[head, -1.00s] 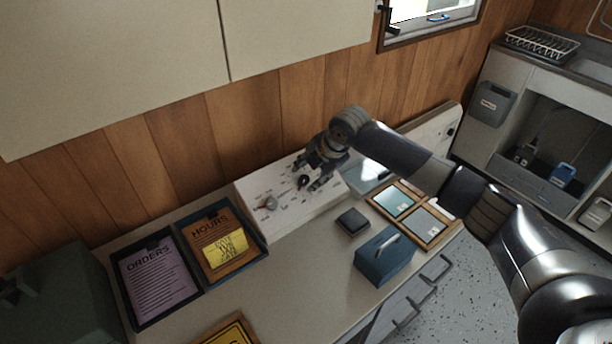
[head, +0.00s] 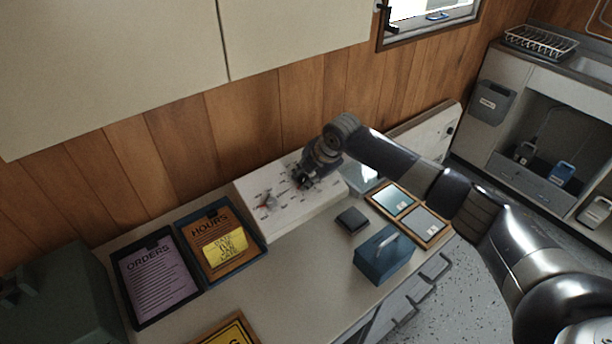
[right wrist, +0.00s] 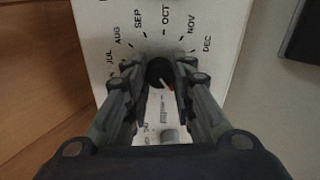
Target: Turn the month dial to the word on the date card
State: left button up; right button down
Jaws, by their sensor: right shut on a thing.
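The white panel box (head: 282,222) stands against the wall with printed marks and knobs on its sloping face. My right gripper (head: 303,182) is over its right part. In the right wrist view, its fingers (right wrist: 160,84) are shut on the dark round month dial (right wrist: 158,70). The dial's pale-and-red pointer line slants to the lower right; the label it faces is hidden by a finger. JUL, AUG, SEP, OCT, NOV and DEC show around the far side. The yellow date card (head: 225,246) lies on the HOURS board; its word is too small to read surely. My left gripper is out of view.
A red-marked control (head: 265,201) sits on the panel's left part. The ORDERS board (head: 155,280) lies left. A small dark block (head: 351,220), a blue box (head: 383,257) with a handle and framed panels (head: 428,222) lie right. The counter's front middle is clear.

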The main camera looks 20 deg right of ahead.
jog(key=shift+n+p, duration=0.4)
jog(key=shift+n, duration=2.3)
jog(key=c, duration=1.3)
grip_release()
jog(key=v, duration=1.2)
jog(key=shift+a, duration=0.1)
jog(key=shift+w, duration=0.1)
